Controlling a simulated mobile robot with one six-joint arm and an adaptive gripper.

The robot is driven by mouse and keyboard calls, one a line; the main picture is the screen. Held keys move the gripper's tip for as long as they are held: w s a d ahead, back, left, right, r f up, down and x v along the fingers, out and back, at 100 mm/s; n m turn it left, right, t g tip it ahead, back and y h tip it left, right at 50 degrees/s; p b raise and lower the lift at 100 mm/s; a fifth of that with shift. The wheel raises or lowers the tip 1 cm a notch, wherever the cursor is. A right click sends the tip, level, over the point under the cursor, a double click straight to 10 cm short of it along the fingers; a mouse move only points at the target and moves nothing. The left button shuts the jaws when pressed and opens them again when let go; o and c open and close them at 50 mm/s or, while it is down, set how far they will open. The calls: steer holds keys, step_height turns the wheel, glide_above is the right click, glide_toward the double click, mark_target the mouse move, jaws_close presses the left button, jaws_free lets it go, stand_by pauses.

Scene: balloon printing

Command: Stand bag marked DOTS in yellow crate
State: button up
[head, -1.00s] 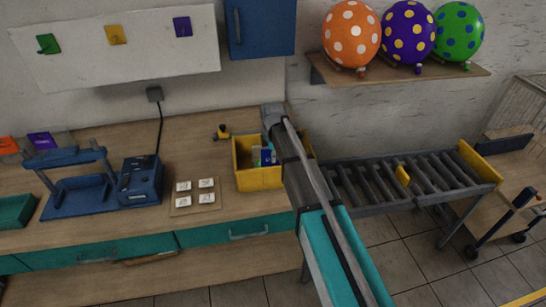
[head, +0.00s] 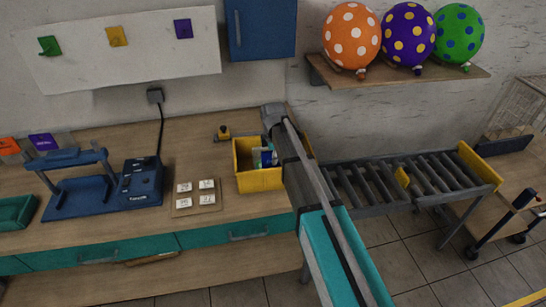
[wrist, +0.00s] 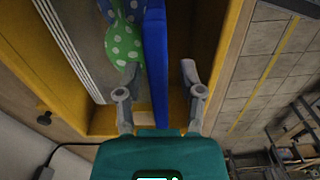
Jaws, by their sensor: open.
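The yellow crate (head: 258,181) stands on the bench in the head view, beside my arm. In the wrist view, its yellow wall (wrist: 222,60) runs along the right. My gripper (wrist: 158,75) is open over the crate, one finger each side of a slim blue upright piece (wrist: 156,40). A green piece with white dots (wrist: 122,45) lies just left of the blue piece, with a blue dotted patch above it. I cannot read a DOTS mark or tell whether these pieces belong to one bag. In the head view, small green, white and blue contents (head: 266,157) show in the crate, partly hidden.
Several white cards lie on a board (head: 182,211) left of the crate. A blue machine (head: 141,184) stands farther left. A roller conveyor (head: 385,182) is to the right. Three dotted balloons (head: 408,38) sit on a wall shelf. Bare bench shows behind the cards.

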steer(key=shift+r+p, duration=5.55)
steer(key=shift+r, duration=0.15)
steer(key=s+d+m, duration=2)
steer(key=s+d, duration=0.1)
steer(key=d, duration=0.1)
steer(key=shift+s+d+m, duration=0.2)
steer(key=shift+d+m, duration=0.1)
